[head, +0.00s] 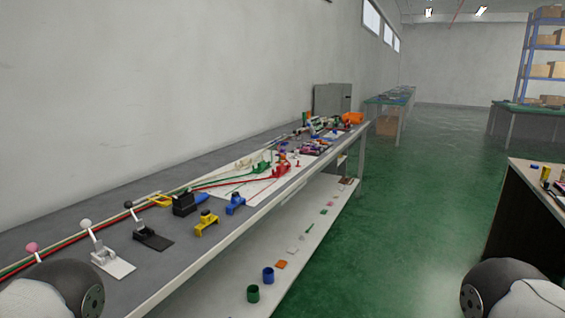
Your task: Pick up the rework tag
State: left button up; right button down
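I cannot tell which thing is the rework tag; several small flat pieces lie on the lower shelf (268,236) of the long workbench, too small to read. Neither of my grippers is in view. Only rounded parts of my own arms show at the bottom left and bottom right corners.
The grey workbench top (75,232) holds lever fixtures, such as a white-based one (112,262), and a yellow block (206,223). Green and blue cups (253,293) stand on the lower shelf. Open green floor (400,225) lies right of the bench; another table (540,185) stands farther right.

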aim_at(282, 157)
jog(key=i+l+z, duration=0.25)
jog(key=i, duration=0.15)
jog(key=i+l+z, duration=0.25)
jog(key=i, duration=0.15)
jog(key=i+z, duration=0.25)
jog(key=i, duration=0.15)
jog(key=i+l+u, duration=0.1)
jog(key=i, duration=0.35)
jog(key=i+l, duration=0.1)
jog(key=i, duration=0.35)
jog(key=i+l+u, duration=0.15)
jog(key=i, duration=0.3)
jog(key=i+l, duration=0.15)
jog(key=i, duration=0.3)
jog(key=i+l+u, duration=0.15)
jog(key=i, duration=0.3)
jog(key=i+l+u, duration=0.15)
jog(key=u, duration=0.25)
jog(key=i+l+u, duration=0.3)
jog(key=u, duration=0.15)
jog(key=i+l+u, duration=0.25)
jog(key=u, duration=0.15)
jog(key=i+l+u, duration=0.15)
jog(key=l+u, duration=0.3)
